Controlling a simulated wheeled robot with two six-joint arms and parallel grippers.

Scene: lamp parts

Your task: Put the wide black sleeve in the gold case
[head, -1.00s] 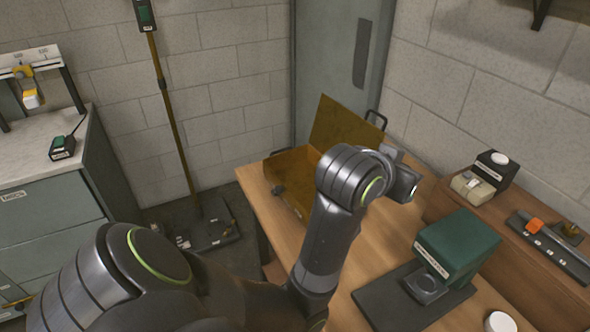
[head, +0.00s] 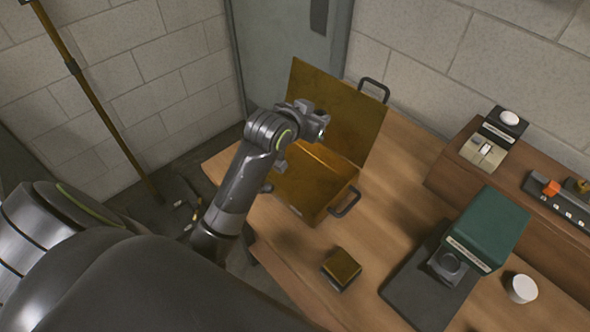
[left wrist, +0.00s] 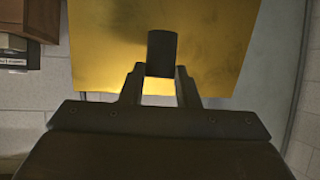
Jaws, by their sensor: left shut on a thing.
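The gold case (head: 306,205) stands open on the table, its lid (head: 355,95) raised at the back. My left gripper (head: 320,122) is in front of the lid, above the case. In the left wrist view the gripper (left wrist: 160,85) is shut on a dark cylinder, the wide black sleeve (left wrist: 162,50), with a gold surface of the case (left wrist: 100,45) behind it. The sleeve cannot be made out clearly in the head view. My right gripper is not in view.
A small gold-topped block (head: 341,267) lies in front of the case. A green machine on a dark base (head: 487,230) and a white round piece (head: 521,289) stand to the right. A wooden shelf (head: 460,190) carries devices. Table between case and shelf is clear.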

